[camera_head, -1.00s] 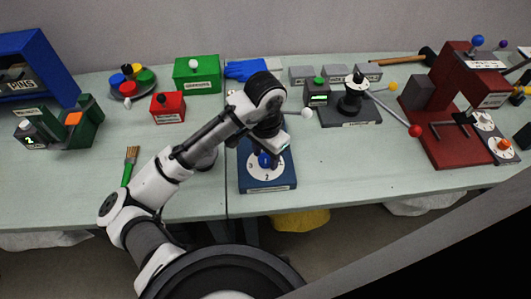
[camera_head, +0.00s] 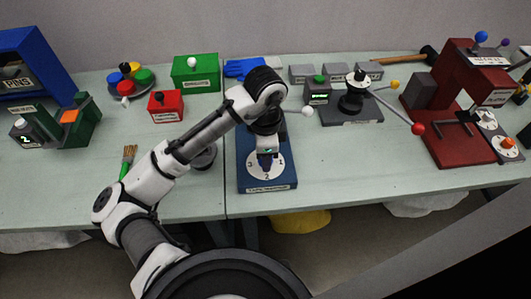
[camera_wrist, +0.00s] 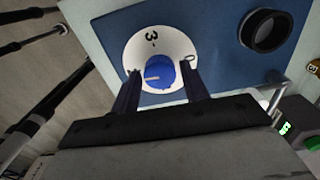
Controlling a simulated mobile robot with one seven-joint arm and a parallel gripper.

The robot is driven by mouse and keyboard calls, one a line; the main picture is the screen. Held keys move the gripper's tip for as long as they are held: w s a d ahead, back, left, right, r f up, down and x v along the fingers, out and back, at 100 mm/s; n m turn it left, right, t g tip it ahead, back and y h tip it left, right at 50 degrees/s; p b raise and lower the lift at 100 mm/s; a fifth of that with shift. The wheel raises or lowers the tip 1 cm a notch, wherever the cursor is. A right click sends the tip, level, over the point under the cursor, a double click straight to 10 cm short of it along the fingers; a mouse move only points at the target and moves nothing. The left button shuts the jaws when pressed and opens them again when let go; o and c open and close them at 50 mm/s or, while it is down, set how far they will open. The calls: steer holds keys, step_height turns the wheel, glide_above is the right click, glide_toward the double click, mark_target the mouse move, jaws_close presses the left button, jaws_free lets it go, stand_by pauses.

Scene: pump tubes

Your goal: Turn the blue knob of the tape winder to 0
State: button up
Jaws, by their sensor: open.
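The tape winder (camera_head: 256,184) is a blue block at the bench's front edge, with a white numbered dial (camera_head: 251,170) on top. Its blue knob (camera_wrist: 159,74) shows in the wrist view at the dial's middle, with a short pale mark on its face. A "3" on the dial shows above the knob there. My gripper (camera_head: 267,158) is over the dial and hides most of the knob in the head view. It is open, with one dark finger on each side of the knob. I cannot tell whether either finger touches it.
A dark ring-shaped part (camera_wrist: 266,31) stands on the blue block beside the dial. A grey box with a green button (camera_head: 318,93) stands to the right, near a black lever device (camera_head: 353,100). A red box (camera_head: 166,107) stands to the left. Bare bench lies right of the winder.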

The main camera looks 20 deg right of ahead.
steer(key=m+b, duration=0.1)
steer(key=m, duration=0.4)
steer(key=shift+f, duration=0.1)
steer(key=m+b, duration=0.1)
steer(key=m, duration=0.4)
steer(key=shift+b, duration=0.35)
steer(key=c, duration=0.8)
steer(key=shift+r+n+p, duration=0.25)
steer(key=shift+n+p, duration=0.7)
steer(key=shift+n, duration=0.25)
steer(key=shift+c, duration=0.2)
steer(key=shift+f+n, duration=0.2)
steer(key=shift+n, duration=0.3)
